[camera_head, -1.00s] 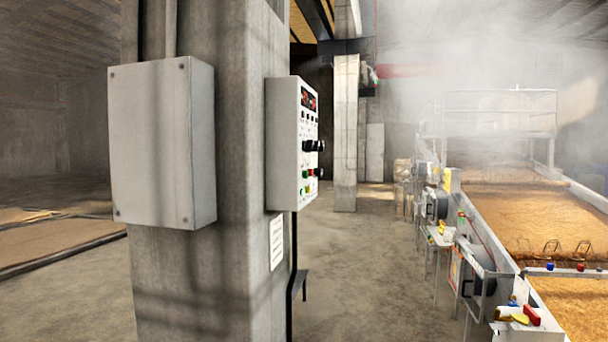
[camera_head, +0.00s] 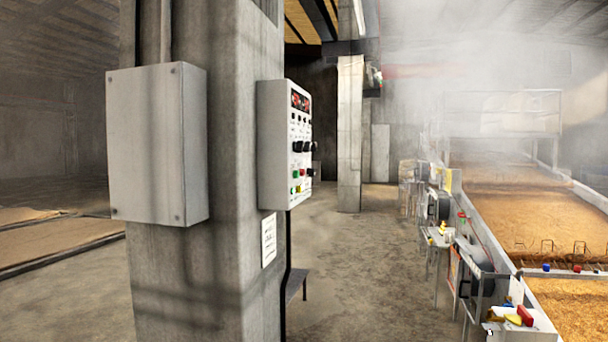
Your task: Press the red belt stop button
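A white control panel (camera_head: 272,145) is mounted on the right side of a concrete pillar, seen at an angle. Its face carries red displays, black knobs, and small green, yellow and red buttons. A small red button (camera_head: 308,172) shows at the lower right of the face, near a green one (camera_head: 295,174). I cannot read the labels, so I cannot tell if it is the belt stop. Neither of my grippers is in view, and nothing touches the panel.
The concrete pillar (camera_head: 225,270) stands close ahead, with a closed grey box (camera_head: 150,145) on it. Open floor (camera_head: 345,270) lies to its right. Further right are small equipment stands (camera_head: 475,275) along a long steaming grain bed (camera_head: 510,215). A second pillar (camera_head: 350,140) stands behind.

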